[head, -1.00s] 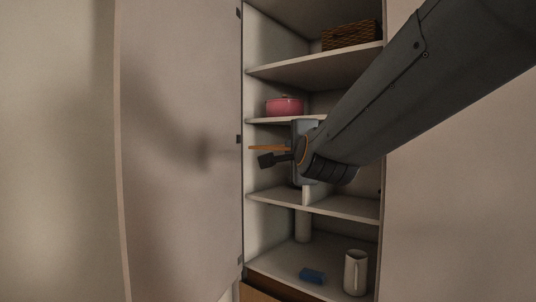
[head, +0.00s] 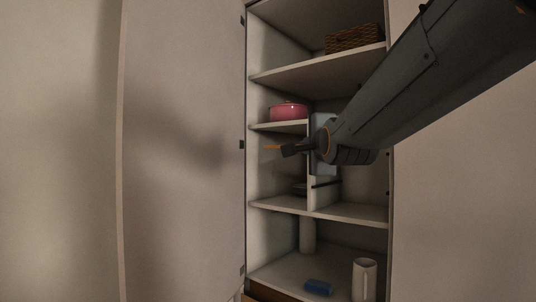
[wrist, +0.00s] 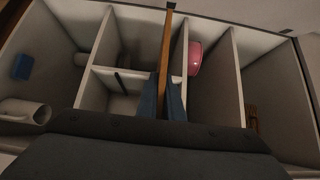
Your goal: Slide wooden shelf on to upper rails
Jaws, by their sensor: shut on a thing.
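The wooden shelf is a thin orange-brown board seen nearly edge-on in the wrist view (wrist: 166,50). It runs away from my gripper (wrist: 162,108), whose blue-grey fingers are shut on its near end. In the head view, my gripper (head: 290,150) is in front of the cabinet's middle level, and only a small orange bit of the shelf (head: 271,147) shows to its left. A dark rail (head: 326,184) lies low in the compartment right of the upright divider; a dark strip there also shows in the wrist view (wrist: 118,82). I cannot make out the upper rails.
A pink pot (head: 289,111) stands on the board left of the divider. A wicker basket (head: 354,39) is on a higher board. A blue object (head: 318,287) and a white pitcher (head: 364,279) stand at the bottom. The open door (head: 180,150) is at left.

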